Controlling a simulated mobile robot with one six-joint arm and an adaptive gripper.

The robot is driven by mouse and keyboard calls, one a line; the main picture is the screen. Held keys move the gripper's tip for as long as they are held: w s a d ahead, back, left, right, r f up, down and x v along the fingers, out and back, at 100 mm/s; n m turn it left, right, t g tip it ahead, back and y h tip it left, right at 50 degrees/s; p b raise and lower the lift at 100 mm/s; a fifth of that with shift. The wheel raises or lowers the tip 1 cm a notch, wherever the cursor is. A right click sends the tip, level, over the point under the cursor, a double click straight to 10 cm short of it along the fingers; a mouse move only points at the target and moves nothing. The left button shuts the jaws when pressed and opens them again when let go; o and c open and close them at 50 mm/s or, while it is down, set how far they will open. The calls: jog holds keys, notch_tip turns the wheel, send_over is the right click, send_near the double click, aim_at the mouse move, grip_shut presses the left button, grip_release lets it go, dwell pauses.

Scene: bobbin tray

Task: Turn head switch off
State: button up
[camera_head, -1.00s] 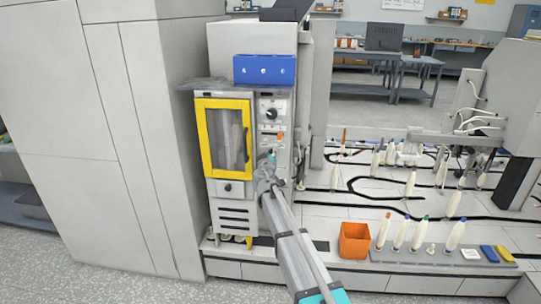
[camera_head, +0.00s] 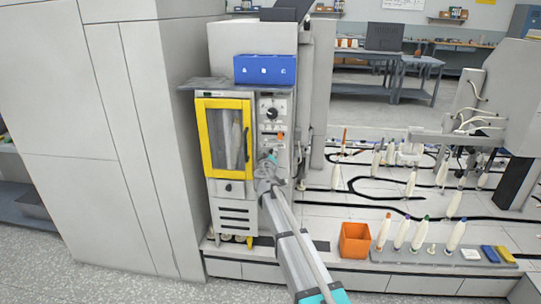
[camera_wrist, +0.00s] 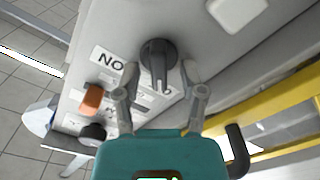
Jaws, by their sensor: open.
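A black rotary knob (camera_wrist: 158,62) with a raised grip bar is on the grey machine panel in the wrist view. I take it to be the head switch, but its label is partly hidden. My gripper (camera_wrist: 160,66) is open, with one finger on each side of the knob; I cannot tell whether either finger touches it. In the head view my gripper (camera_head: 268,170) is at the lower part of the control panel, right of the yellow-framed door (camera_head: 204,140), and covers what lies behind it.
An orange button (camera_wrist: 92,98) and a black button (camera_wrist: 93,132) are left of the knob. The yellow door frame (camera_wrist: 270,110) is close on the right. A black dial (camera_head: 271,113) is higher on the panel. An orange bin (camera_head: 355,240) and several bobbins stand right of my arm.

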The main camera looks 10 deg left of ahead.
jog(key=s, duration=1.2)
jog(key=shift+w, duration=0.1)
jog(key=s+d+f+m+g+h, duration=0.2)
jog(key=s+d+f+g, duration=0.1)
jog(key=d, duration=0.5)
jog(key=s+d+f+m+g+h, duration=0.2)
jog(key=s+d+f+m, duration=0.1)
jog(key=d, duration=0.5)
jog(key=s+d+f+m+g+h, duration=0.2)
jog(key=s+d+f+g, duration=0.15)
jog(key=d, duration=0.45)
jog(key=s+d+f+g+y, duration=0.2)
jog(key=s+f+g, duration=0.1)
jog(key=s, duration=0.4)
jog(key=s+d+f+m+g+y, duration=0.1)
jog(key=s+d+f+g+y, duration=0.15)
jog(key=s, duration=0.45)
jog(key=s+d+f+g+y, duration=0.1)
jog(key=s+f+g+y, duration=0.1)
jog(key=s+f+g, duration=0.35)
notch_tip(320, 180, up, 25)
jog(key=t+p, duration=0.1)
jog(key=p, duration=2.2)
jog(key=shift+s, duration=0.45)
